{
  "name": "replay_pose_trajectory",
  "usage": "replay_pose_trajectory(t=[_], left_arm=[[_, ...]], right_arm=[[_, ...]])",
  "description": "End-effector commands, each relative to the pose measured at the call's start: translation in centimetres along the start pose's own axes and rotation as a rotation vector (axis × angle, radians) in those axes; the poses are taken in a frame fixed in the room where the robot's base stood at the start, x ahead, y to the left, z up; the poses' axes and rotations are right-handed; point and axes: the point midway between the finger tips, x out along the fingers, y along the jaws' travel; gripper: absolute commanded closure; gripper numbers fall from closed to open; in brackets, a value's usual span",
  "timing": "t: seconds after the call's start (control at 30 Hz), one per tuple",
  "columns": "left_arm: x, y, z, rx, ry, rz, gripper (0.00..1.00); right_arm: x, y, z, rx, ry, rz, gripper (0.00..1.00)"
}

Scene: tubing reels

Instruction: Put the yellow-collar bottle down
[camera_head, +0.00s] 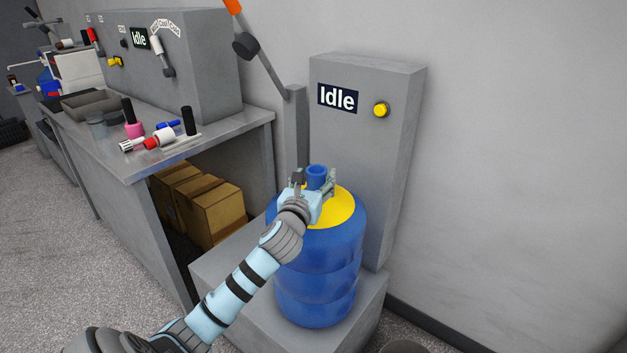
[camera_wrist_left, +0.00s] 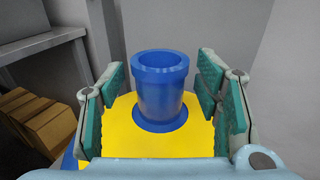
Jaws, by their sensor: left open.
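The yellow-collar bottle (camera_head: 320,270) is a large blue jug with a yellow top and a blue neck. It stands upright on the grey plinth (camera_head: 230,272) in front of the "Idle" panel. My left gripper (camera_head: 316,181) is at its neck. In the left wrist view the open fingers (camera_wrist_left: 160,95) are on either side of the blue neck (camera_wrist_left: 160,85), with a gap on each side. The yellow collar (camera_wrist_left: 115,130) shows below the fingers. My right gripper is not in view.
A grey panel (camera_head: 365,150) with an "Idle" sign and yellow button (camera_head: 381,109) stands behind the bottle. A lever with an orange end (camera_head: 233,6) rises beside it. The bench (camera_head: 150,150) on the left holds small tools, with cardboard boxes (camera_head: 205,205) beneath.

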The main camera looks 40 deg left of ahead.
Motion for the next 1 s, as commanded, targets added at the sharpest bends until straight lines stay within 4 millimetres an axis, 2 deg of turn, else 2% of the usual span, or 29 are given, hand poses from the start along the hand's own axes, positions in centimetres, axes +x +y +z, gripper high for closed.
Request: replay_pose_trajectory(t=[0.07, 0.17, 0.43, 0.6, 1.0], left_arm=[[0.0, 0.0, 0.4, 0.0, -0.001, 0.0, 0.42], [-1.4, 0.0, 0.4, 0.003, 0.001, -0.002, 0.42], [-8.6, -0.1, 0.6, 0.002, 0.003, -0.002, 0.42], [-11.6, 0.0, 0.4, 0.0, 0.001, 0.0, 0.42], [-12.0, 0.0, 0.3, -0.001, 0.0, 0.0, 0.42]], right_arm=[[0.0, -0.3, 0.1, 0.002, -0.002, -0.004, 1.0], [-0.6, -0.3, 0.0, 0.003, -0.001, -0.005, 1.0], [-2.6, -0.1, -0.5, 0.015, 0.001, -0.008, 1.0], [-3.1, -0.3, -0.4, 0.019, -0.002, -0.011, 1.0], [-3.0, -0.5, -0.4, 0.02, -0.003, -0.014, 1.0]])
